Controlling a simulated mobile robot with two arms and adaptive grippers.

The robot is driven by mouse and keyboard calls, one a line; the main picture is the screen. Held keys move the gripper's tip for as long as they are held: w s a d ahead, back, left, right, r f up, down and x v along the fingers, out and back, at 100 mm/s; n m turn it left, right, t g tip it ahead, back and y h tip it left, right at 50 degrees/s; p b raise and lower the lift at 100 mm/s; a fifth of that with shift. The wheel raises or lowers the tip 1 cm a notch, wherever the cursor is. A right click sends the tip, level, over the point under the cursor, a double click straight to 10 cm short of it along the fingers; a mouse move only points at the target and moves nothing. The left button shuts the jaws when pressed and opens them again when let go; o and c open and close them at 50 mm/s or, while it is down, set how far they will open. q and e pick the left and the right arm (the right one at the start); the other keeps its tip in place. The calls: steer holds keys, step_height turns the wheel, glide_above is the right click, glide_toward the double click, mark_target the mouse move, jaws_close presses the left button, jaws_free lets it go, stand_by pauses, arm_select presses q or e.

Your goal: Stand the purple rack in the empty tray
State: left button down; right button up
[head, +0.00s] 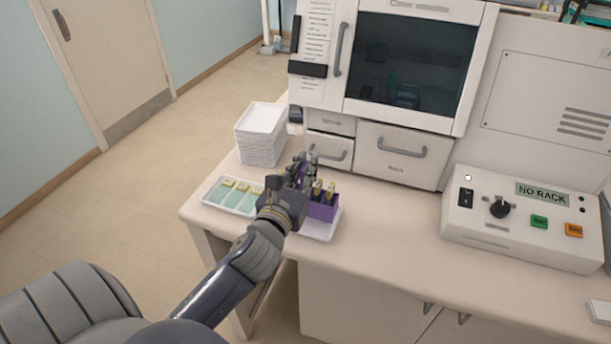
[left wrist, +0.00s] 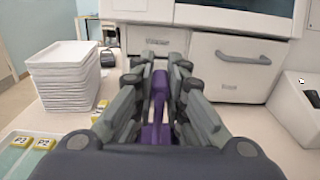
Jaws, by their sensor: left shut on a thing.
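The purple rack (head: 323,211) is at the white tray (head: 325,234) near the front of the bench, with yellow-topped slides standing in it. I cannot tell whether its base touches the tray. My left gripper (head: 299,176) is over the rack and hides part of it. In the left wrist view the fingers (left wrist: 159,92) are closed on the rack's upright purple handle (left wrist: 159,88). The rack looks upright. My right gripper does not show in either view.
A tray of slides with yellow labels (head: 234,196) lies just left. A stack of white trays (head: 260,135) stands behind it. Drawers (head: 398,157) and a windowed cabinet (head: 415,60) are at the back. A control box reading "NO RACK" (head: 525,220) stands right. The bench between is clear.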

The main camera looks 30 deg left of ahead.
arm_select(q)
steer(key=shift+w+a, duration=0.15)
steer(key=shift+w, duration=0.1)
steer(key=shift+f, duration=0.25)
step_height(320, 180, down, 2)
steer(key=shift+f, duration=0.45)
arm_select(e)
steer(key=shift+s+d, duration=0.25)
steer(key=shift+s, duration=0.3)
